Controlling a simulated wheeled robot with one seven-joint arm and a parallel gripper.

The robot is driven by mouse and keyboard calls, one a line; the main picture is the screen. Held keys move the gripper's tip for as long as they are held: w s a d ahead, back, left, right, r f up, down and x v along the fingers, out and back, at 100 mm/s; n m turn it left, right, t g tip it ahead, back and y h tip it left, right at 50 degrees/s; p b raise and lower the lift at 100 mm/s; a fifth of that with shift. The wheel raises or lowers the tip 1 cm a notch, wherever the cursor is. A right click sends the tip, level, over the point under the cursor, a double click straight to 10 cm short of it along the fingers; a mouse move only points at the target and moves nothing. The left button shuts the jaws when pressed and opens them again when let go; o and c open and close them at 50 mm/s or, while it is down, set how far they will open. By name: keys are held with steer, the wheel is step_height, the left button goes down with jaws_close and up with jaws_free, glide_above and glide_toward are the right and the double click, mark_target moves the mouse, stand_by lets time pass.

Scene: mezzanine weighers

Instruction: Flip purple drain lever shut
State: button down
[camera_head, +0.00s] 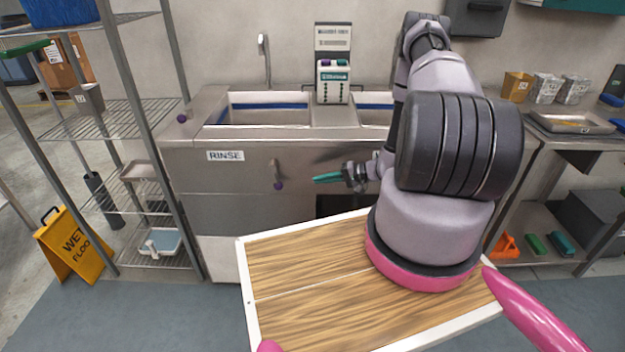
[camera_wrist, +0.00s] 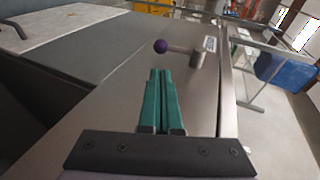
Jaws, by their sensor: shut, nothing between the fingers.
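The purple drain lever (camera_head: 278,175) is on the front panel of the steel sink unit, below and right of the RINSE label (camera_head: 225,155). In the head view its arm hangs down, with the purple knob at the lower end. The wrist view shows the purple knob (camera_wrist: 161,46) on a short grey arm running to a round pivot. My gripper (camera_head: 318,179) has teal fingers, which are shut and empty. It is to the right of the lever in the head view, apart from it. In the wrist view the fingertips (camera_wrist: 160,72) point toward the knob with a small gap.
Another purple knob (camera_head: 182,118) sits at the sink's left corner. A wire shelf (camera_head: 95,118) stands left, with a yellow wet-floor sign (camera_head: 72,245) beside it. A wooden-topped tray (camera_head: 310,265) is in front of the sink.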

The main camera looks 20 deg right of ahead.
mark_target(276, 177)
steer(key=x, duration=1.2)
steer(key=shift+w+a+f, duration=0.15)
steer(key=shift+a+f, duration=0.25)
steer(key=shift+a, duration=0.25)
steer(key=shift+d, duration=0.1)
